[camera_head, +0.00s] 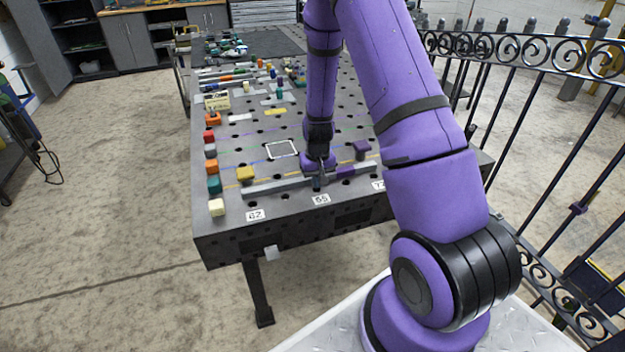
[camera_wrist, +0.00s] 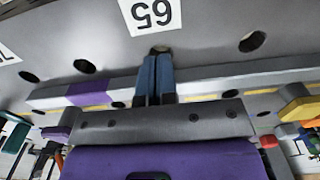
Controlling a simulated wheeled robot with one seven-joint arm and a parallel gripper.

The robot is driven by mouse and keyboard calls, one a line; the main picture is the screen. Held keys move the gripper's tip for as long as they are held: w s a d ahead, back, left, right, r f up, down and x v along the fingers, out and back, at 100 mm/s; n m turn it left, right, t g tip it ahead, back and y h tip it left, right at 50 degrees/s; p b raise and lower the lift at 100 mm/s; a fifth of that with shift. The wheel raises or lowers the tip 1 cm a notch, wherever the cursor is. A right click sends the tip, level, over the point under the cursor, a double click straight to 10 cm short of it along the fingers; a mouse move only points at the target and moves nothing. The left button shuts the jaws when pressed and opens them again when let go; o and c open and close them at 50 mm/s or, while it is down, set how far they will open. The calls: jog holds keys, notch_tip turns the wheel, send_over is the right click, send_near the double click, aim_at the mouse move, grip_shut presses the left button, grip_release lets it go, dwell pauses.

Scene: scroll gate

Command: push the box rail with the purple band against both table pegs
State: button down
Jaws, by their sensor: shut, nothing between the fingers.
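The grey box rail (camera_head: 275,187) lies across the near end of the table, with a purple band (camera_head: 345,171) on its right part; the band shows at the left in the wrist view (camera_wrist: 90,93). Two blocks that look like the table pegs stand beyond the rail: a yellow one (camera_head: 245,174) behind its left end and a purple one (camera_head: 361,149) behind its right end. A gap shows before the purple one; contact at the yellow one is unclear. My gripper (camera_head: 318,186) is shut and empty, fingertips (camera_wrist: 155,62) down at the rail's near side; contact cannot be told.
The perforated table (camera_head: 225,228) has number labels, including 65 (camera_head: 321,199), along its near edge. Several coloured blocks line its left edge, including a teal one (camera_head: 214,184). A white square outline (camera_head: 281,150) lies beyond the rail. A metal fence (camera_head: 540,60) stands at the right.

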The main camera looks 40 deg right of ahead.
jog(key=shift+f, duration=1.1)
jog(key=shift+r, duration=0.2)
jog(key=shift+w, duration=0.15)
dwell(0.6)
jog(key=shift+w+d, duration=0.15)
jog(key=shift+w, duration=0.35)
jog(key=shift+w, duration=0.1)
jog(key=shift+w+d, duration=0.3)
jog(key=shift+w, duration=0.55)
jog(key=shift+w+d, duration=0.25)
jog(key=shift+w, duration=0.55)
jog(key=shift+s+a, duration=0.2)
jog(key=shift+s, duration=0.45)
jog(key=shift+s+a, duration=0.2)
jog(key=shift+s, duration=0.4)
jog(key=shift+r, duration=0.1)
